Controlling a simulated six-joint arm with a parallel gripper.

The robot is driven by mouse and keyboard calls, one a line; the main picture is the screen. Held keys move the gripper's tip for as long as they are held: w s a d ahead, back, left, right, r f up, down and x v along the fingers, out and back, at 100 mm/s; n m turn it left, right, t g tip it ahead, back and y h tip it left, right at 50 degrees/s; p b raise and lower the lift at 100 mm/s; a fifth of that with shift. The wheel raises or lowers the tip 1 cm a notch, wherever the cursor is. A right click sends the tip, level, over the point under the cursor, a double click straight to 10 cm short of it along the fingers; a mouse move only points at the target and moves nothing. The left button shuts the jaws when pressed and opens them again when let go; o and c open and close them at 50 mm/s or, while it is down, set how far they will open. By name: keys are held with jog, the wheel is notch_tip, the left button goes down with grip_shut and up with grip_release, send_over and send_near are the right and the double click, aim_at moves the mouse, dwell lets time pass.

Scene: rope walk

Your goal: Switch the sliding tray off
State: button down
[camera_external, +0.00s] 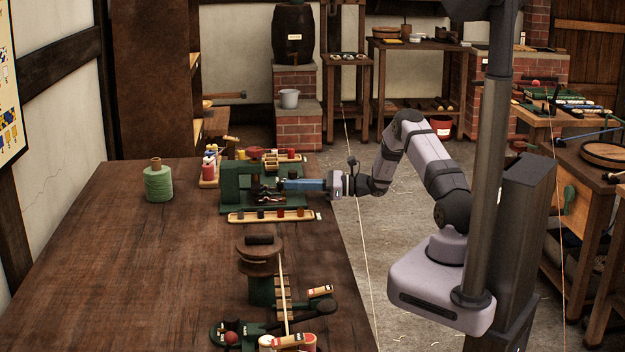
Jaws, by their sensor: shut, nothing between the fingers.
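A dark green machine (236,188) stands on the far part of the brown table, near its right edge. Small dark and metal parts sit in its opening. I cannot tell which part is the sliding tray, and no switch can be made out. My gripper (284,185) reaches in from the right, level, with its blue fingers at the right side of the machine's opening. The fingers are shut and look empty. I cannot tell whether their tips touch the machine. Small parts behind the fingertips are partly hidden.
A long wooden tray (272,216) with coloured pieces lies in front of the machine. A compartment box (272,160) and a rack of spools (209,172) stand behind and left. A green twine spool (158,183) stands farther left. A winder (260,258) stands nearer; the table's left is clear.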

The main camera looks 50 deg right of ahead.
jog(key=shift+w+a+f, duration=0.1)
jog(key=shift+w+a, duration=0.4)
jog(key=shift+a+r, duration=0.1)
jog(key=shift+r, duration=0.15)
jog(key=shift+w, duration=0.1)
jog(key=shift+s+d, duration=0.4)
jog(key=shift+s, duration=0.1)
jog(key=b+v, duration=0.1)
jog(key=v, duration=1.2)
jog(key=shift+f, duration=0.25)
